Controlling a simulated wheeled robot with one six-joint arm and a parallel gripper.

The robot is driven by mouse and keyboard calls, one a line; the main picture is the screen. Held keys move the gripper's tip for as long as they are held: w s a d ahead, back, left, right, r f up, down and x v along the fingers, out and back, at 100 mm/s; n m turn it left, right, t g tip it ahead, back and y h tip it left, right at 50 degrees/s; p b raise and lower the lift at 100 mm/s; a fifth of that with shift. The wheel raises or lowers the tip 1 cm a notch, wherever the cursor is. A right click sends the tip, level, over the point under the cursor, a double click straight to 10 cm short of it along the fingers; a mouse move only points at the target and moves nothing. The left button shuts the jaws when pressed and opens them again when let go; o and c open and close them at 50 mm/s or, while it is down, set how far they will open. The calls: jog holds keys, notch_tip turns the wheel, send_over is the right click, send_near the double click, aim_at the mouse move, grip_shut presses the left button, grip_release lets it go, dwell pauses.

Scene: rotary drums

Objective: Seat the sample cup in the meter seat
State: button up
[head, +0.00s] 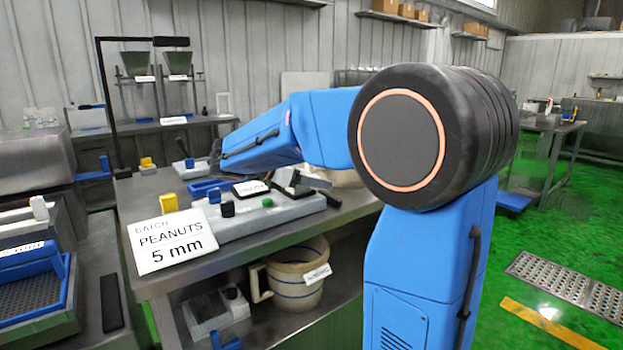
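A long grey instrument (290,208), which looks like the meter, lies on the steel bench. It has a small labelled display (250,187), a black knob (227,208) and a green button (267,202). A grey angled part with dark pieces (286,178) shows at its back right; I cannot tell what it is. My blue arm reaches left over the bench, and its dark far end (215,152) is above the back of the bench. My gripper's fingers cannot be made out, nor whether they hold anything. I cannot pick out the sample cup or the meter seat with certainty.
A sign reading PEANUTS 5 mm (173,243) leans at the bench's front left. A yellow block (168,203) and a blue tray (205,188) are nearby. A beige bucket (297,280) stands on the lower shelf. Green floor is open at right.

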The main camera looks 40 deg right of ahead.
jog(key=shift+f, duration=0.15)
dwell(0.3)
jog(key=o, duration=1.2)
jog(key=shift+a, duration=0.1)
